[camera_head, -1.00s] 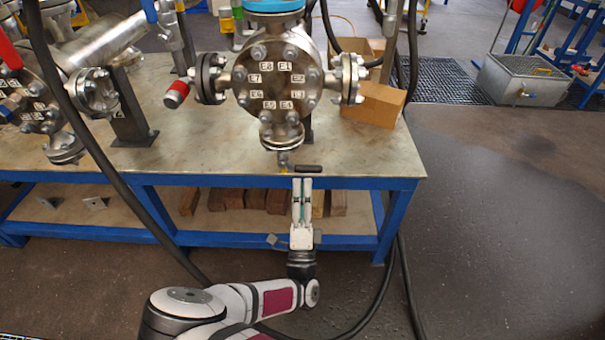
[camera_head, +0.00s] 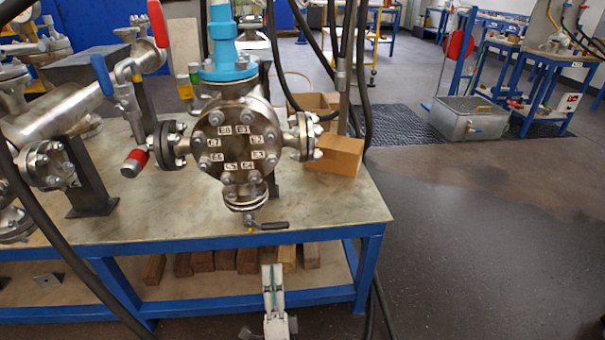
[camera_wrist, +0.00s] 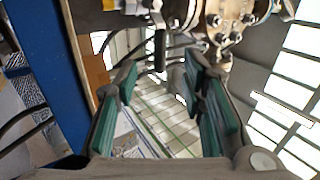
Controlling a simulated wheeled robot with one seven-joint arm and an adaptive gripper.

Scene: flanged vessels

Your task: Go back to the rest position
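My gripper (camera_head: 273,270) is in the lower middle of the head view, in front of the blue bench and below its top edge. It is clear of the black valve handle (camera_head: 268,226) under the flanged vessel. In the wrist view my gripper (camera_wrist: 162,78) has its two green-padded fingers apart with nothing held between them. The flanged vessel (camera_head: 236,146) has a round plate with numbered labels and stands on the bench top. Part of it shows at the top of the wrist view (camera_wrist: 232,22). Most of my arm is out of the head view.
The blue-framed bench (camera_head: 330,205) carries pipes and valves at left and a cardboard box (camera_head: 338,154) at right. Wooden blocks (camera_head: 225,259) lie on its lower shelf. Black hoses hang around it. A metal tub (camera_head: 470,118) stands behind right.

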